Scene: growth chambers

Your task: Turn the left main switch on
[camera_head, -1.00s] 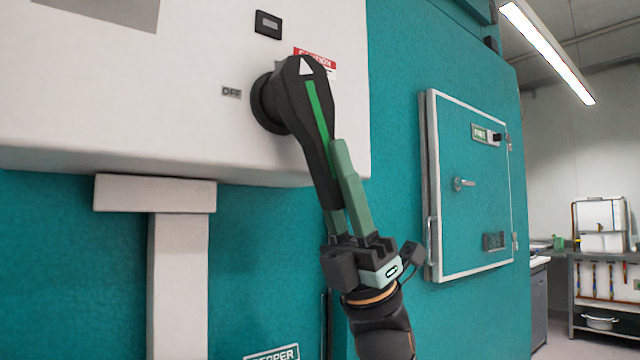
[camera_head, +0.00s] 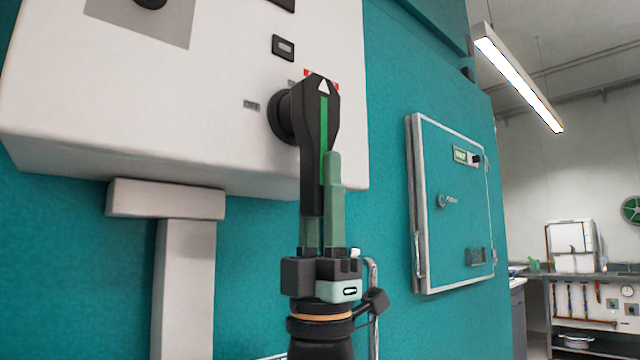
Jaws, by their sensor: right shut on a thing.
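The main switch (camera_head: 314,155) is a long black handle with a green stripe and a white arrow at its top. It sits in front of a round black hub (camera_head: 286,117) on the white cabinet, and stands nearly upright with its arrow up. An OFF label (camera_head: 251,105) is left of the hub. My right gripper (camera_head: 325,190) comes from below and is shut on the handle's lower part. One green finger lies along its right side; the other is mostly hidden behind the handle. My left gripper is not in view.
The white cabinet (camera_head: 190,120) hangs on a teal wall (camera_head: 255,265), above a white duct (camera_head: 188,285). A red label (camera_head: 310,73) is partly hidden behind the handle. A teal chamber door (camera_head: 455,225) is to the right. A bench (camera_head: 590,325) stands at the far right.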

